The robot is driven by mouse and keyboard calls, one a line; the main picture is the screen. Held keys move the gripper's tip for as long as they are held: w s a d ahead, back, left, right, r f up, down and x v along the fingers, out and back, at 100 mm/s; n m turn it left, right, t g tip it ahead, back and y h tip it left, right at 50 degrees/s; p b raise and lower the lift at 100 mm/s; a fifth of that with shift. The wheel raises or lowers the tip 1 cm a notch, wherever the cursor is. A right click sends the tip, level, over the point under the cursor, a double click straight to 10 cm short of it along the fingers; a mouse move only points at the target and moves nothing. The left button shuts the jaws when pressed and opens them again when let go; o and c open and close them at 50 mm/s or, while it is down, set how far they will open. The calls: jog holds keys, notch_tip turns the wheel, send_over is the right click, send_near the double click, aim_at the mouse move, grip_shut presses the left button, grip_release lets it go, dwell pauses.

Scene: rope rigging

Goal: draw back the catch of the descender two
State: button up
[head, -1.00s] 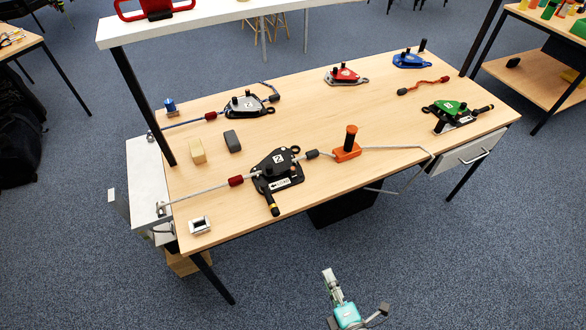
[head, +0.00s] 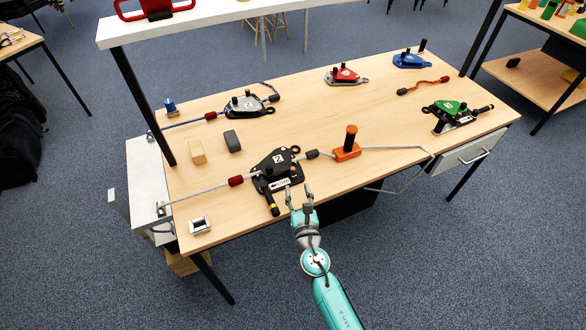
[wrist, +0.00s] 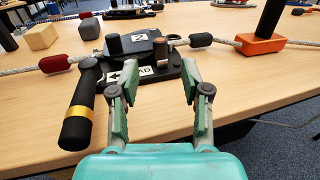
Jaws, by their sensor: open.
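The black descender marked 2 (head: 277,170) lies near the front edge of the table, with rope at both sides; it also shows in the wrist view (wrist: 150,50). Its black handle with a yellow band (wrist: 80,112) points toward the front edge, at left in the wrist view. A short black peg (wrist: 113,44) stands on it, and a dark ring (wrist: 173,39) is at its right end. I cannot tell which part is the catch. My gripper (head: 298,190) is open and empty at the descender's front right; in the wrist view its fingers (wrist: 147,72) frame the front of the plate.
An orange block with a black post (head: 347,152) stands right of the descender on the rope. A wooden block (head: 197,152) and a grey block (head: 232,141) lie behind left. Other descenders, grey (head: 249,105), red (head: 345,76), blue (head: 410,60) and green (head: 450,114), sit farther off.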

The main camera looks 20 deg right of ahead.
aim_at(294, 171)
jog(key=w, duration=0.3)
jog(key=w+d, duration=0.1)
jog(key=w, duration=0.5)
jog(key=shift+w+d, duration=0.15)
jog(key=shift+w, duration=0.1)
grip_shut()
